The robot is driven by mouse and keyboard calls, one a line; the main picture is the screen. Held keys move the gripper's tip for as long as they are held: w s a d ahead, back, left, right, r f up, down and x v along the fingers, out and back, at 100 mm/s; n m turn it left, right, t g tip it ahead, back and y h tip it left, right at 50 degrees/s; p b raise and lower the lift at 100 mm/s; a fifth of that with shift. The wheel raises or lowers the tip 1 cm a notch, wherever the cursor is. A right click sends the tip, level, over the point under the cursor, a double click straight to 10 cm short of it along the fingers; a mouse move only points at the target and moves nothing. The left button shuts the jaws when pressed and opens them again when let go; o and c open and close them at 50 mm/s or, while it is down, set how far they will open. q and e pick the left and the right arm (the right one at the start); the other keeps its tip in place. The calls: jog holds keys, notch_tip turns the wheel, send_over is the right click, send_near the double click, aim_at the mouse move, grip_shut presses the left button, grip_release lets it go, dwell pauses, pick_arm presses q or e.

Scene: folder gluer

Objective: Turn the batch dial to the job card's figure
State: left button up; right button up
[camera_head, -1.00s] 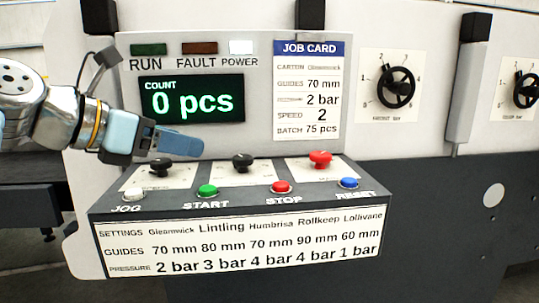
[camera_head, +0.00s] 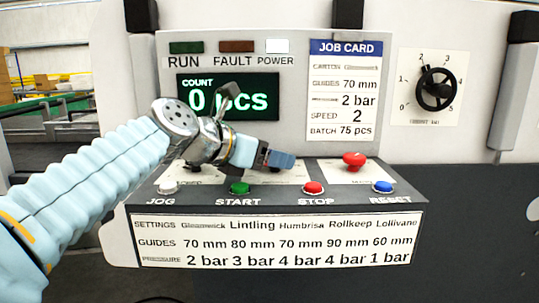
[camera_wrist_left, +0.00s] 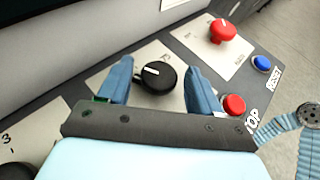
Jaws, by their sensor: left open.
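The job card (camera_head: 345,95) is on the right of the panel and reads BATCH 75 pcs. The display (camera_head: 228,97) reads COUNT 0 pcs, partly covered by my arm. A black dial with a white pointer line (camera_wrist_left: 155,78) sits on a pale plate in the left wrist view; its scale is mostly hidden. It is the middle dial of the console, hidden behind my gripper in the head view. My left gripper (camera_head: 284,160) is open, with its blue fingers either side of this dial in the left wrist view (camera_wrist_left: 159,68); contact cannot be told. My right gripper is not in view.
A red knob (camera_head: 354,159) stands to the right. White, green (camera_head: 239,188), red (camera_head: 313,188) and blue (camera_head: 383,187) buttons line the console's front edge. Another black dial (camera_wrist_left: 17,172) is at the lower left. A handwheel (camera_head: 435,89) is further right.

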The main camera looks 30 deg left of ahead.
pick_arm(q)
jog(key=shift+c, duration=0.4)
jog(key=c, duration=0.9)
jog(key=shift+o, duration=0.2)
jog(key=shift+m+h, duration=0.4)
jog(key=m+h, duration=0.1)
jog(key=m+g+h, duration=0.2)
jog(key=shift+w+a+m+h, duration=0.25)
jog(key=shift+a+m+h, duration=0.05)
jog(key=shift+h, duration=0.1)
jog(key=m+g+h, duration=0.1)
jog(key=m+g, duration=0.1)
jog(key=m+g+h, duration=0.2)
jog(key=shift+w+a+m, duration=0.15)
jog(key=shift+w+m, duration=0.05)
jog(key=shift+m, duration=0.2)
jog(key=shift+g+h, duration=0.3)
jog(key=shift+g, duration=0.1)
jog(key=o, duration=0.9)
